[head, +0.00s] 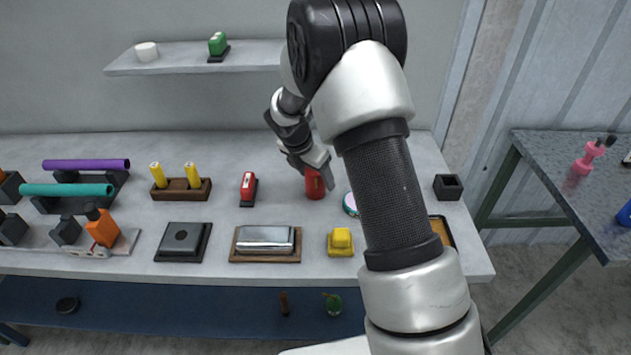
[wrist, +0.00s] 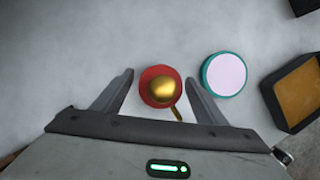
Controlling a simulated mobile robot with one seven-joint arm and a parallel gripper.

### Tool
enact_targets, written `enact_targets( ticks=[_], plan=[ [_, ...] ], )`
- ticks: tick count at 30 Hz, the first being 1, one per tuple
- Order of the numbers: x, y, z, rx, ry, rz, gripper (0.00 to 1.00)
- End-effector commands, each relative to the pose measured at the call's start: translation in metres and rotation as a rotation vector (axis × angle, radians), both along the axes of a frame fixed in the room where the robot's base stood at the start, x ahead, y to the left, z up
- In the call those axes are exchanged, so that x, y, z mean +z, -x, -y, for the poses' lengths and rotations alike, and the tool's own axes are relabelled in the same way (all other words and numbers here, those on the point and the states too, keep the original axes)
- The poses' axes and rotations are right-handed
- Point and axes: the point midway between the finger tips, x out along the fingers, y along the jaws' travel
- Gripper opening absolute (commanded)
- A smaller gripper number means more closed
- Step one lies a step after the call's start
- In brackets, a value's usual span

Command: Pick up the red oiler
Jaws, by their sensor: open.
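The red oiler (head: 315,186) stands upright on the workbench, right of the red and white item. In the wrist view I look down on the red oiler (wrist: 147,87), with its round gold top and a thin gold spout pointing toward the lower right. My gripper (wrist: 160,84) is open, with one finger on each side of the oiler and gaps between. In the head view my gripper (head: 318,176) is just above and around the oiler, and partly hides it.
A teal-rimmed round item (wrist: 225,74) stands close right of my right finger. An open dark tray (wrist: 296,92) is farther right. On the bench (head: 210,278), a red and white item (head: 248,186) stands to the left and a yellow block (head: 341,240) in front.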

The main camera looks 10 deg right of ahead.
Motion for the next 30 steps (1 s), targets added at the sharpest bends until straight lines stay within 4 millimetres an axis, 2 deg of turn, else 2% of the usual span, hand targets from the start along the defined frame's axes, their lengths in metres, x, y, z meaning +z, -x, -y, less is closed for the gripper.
enact_targets(
  ticks=[2,9,11,17,20,30],
  plan=[
    [0.000,0.000,0.000,0.000,0.000,0.000,0.66],
    [0.000,0.000,0.000,0.000,0.000,0.000,0.26],
    [0.001,0.000,0.000,0.000,-0.001,0.001,0.18],
    [0.002,0.000,0.000,0.000,0.000,0.001,0.18],
    [0.009,-0.001,0.000,-0.001,-0.001,0.003,0.18],
    [0.074,-0.001,0.000,-0.001,-0.001,0.004,0.18]
  ],
)
